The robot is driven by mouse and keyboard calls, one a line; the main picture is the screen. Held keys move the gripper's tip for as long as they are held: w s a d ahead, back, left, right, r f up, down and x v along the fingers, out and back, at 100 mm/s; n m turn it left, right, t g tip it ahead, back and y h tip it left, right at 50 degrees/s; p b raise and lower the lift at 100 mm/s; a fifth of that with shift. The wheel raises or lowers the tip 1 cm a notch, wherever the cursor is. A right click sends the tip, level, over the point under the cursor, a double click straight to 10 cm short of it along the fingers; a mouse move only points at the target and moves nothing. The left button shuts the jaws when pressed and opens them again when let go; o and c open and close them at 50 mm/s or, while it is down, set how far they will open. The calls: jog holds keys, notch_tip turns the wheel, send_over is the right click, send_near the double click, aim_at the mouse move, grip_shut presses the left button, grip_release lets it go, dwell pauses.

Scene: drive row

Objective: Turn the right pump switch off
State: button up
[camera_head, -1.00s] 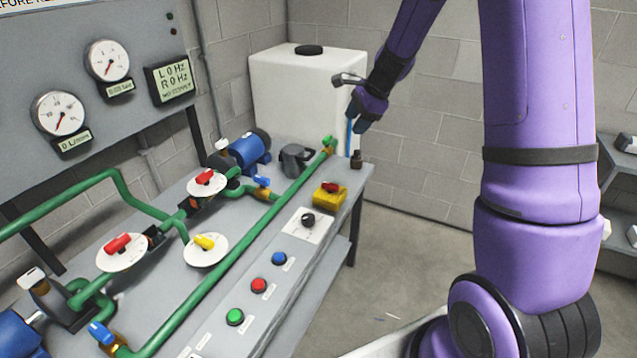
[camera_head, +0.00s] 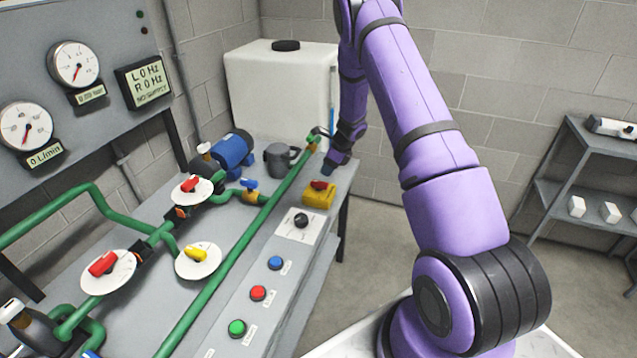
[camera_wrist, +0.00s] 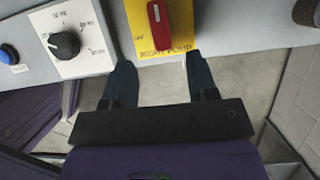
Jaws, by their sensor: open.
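The right pump switch is a red knob (camera_head: 319,185) on a yellow box (camera_head: 319,200) at the far right end of the bench. In the wrist view the red knob (camera_wrist: 158,25) points up and down the picture, on a yellow plate (camera_wrist: 140,50) lettered "RIGHT PUMP".
A black rotary knob (camera_head: 301,220) on a white plate sits beside the yellow box. Blue (camera_head: 275,263), red (camera_head: 257,293) and green (camera_head: 237,327) buttons line the bench edge. A green pipe (camera_head: 240,241) runs behind them.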

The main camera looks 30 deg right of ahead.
aim_at(320, 182)
jog(key=x, duration=0.9)
jog(key=shift+s, duration=0.1)
jog(key=c, duration=0.9)
